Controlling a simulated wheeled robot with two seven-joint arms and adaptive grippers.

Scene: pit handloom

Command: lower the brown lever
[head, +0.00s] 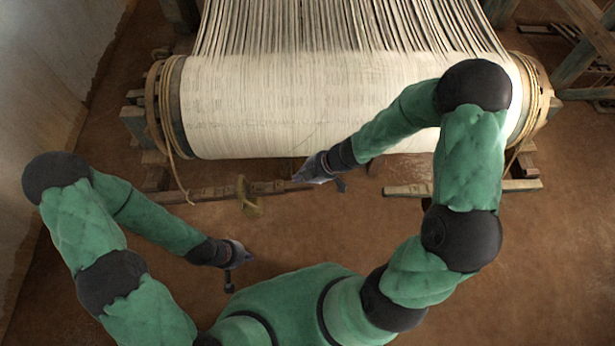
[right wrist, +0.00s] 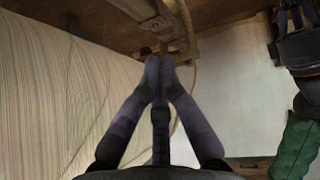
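A brown wooden bar (head: 275,188) lies low in front of the cloth roll, roughly level, with an upright yellowish wooden piece (head: 248,197) on it. I cannot tell which of these is the brown lever. My right gripper (head: 300,179) is at the bar's right end and overlaps it in the head view; contact is unclear. In the right wrist view its fingertips (right wrist: 158,76) meet, with nothing clearly held. A brown wooden beam (right wrist: 178,28) shows beyond them. My left gripper (head: 246,254) is apart from the bar, lower in the head view; its fingers are too small to read.
The wide cloth roll (head: 300,110) with its threads fills the back, close to my right forearm. Ropes (head: 170,110) wrap its left end. Another wooden bar (head: 405,191) lies at the right. Open brown floor (head: 545,260) is at the right; a wall (head: 45,70) stands left.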

